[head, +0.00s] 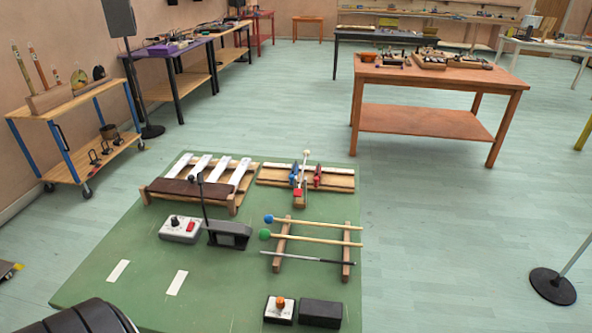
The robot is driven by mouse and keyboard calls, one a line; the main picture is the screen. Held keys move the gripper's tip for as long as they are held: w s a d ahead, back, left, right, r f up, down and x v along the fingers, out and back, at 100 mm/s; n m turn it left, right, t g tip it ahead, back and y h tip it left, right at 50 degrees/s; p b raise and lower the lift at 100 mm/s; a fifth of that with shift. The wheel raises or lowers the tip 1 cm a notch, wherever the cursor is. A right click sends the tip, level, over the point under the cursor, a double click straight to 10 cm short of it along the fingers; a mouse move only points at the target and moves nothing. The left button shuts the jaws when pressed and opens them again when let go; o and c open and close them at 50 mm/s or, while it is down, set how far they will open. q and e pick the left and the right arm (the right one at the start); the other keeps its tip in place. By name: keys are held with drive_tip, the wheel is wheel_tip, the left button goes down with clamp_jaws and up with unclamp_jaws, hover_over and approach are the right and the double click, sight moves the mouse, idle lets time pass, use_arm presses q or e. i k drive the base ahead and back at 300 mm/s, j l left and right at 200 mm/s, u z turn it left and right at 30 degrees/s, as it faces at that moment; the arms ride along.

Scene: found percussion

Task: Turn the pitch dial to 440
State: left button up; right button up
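Two small boxes with knobs rest on the green table (215,300). One is a white box (170,236) with a black knob (174,220) and a red switch (191,227), left of the middle. The other is a pale box (270,314) with an orange knob (281,302), near the front, with a dark box (321,313) beside it. I cannot tell which knob is the pitch dial, and no number can be read on either. Neither of my grippers shows in the head view.
Behind the white box stand wooden bars (200,168) on a frame, and a black stand (229,234) with an upright rod is at its right. Mallets (318,225) lie across a wooden rack. Two white strips (118,271) mark bare green surface at the front left.

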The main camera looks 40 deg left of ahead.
sight(175, 223)
drive_tip(key=u, duration=0.5)
drive_tip(key=j+u, duration=0.1)
drive_tip(key=u, duration=0.85)
drive_tip(key=j+u, duration=0.1)
drive_tip(key=u, duration=0.4)
drive_tip(key=i+l, duration=0.05)
